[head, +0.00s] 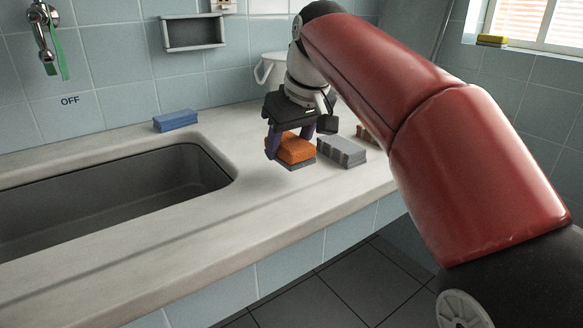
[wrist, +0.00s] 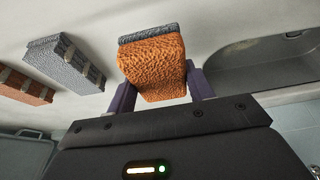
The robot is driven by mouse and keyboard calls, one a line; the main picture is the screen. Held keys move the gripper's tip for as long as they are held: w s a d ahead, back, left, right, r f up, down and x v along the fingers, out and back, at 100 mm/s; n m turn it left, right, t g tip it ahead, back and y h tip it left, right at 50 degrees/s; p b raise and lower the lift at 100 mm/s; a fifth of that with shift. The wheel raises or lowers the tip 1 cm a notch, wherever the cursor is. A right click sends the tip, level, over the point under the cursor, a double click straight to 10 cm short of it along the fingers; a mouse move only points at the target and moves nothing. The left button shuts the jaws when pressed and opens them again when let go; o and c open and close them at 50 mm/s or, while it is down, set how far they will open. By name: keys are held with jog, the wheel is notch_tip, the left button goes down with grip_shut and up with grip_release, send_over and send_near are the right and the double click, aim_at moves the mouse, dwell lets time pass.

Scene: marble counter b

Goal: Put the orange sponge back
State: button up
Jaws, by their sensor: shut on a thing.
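The orange sponge (head: 297,149) has a grey scouring layer on its underside in the head view. My gripper (head: 290,150) is shut on it, with one purple finger on each side. In the wrist view the sponge (wrist: 153,70) sits between the two fingers of my gripper (wrist: 155,92). It is at or just above the marble counter; I cannot tell whether it touches.
A grey sponge (head: 342,152) lies just right of the held one, with a brownish sponge (head: 366,134) partly hidden behind my arm. A blue sponge (head: 176,120) lies behind the sink (head: 130,190). A yellow sponge (head: 492,41) is on the window sill. A wall niche (head: 194,33) looks empty.

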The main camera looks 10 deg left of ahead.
notch_tip(320, 180, down, 4)
jog(key=b, duration=0.3)
jog(key=shift+r, duration=0.2)
jog(key=o, duration=0.5)
jog(key=shift+f, duration=0.15)
jog(key=o, duration=0.4)
jog(key=shift+o, duration=0.2)
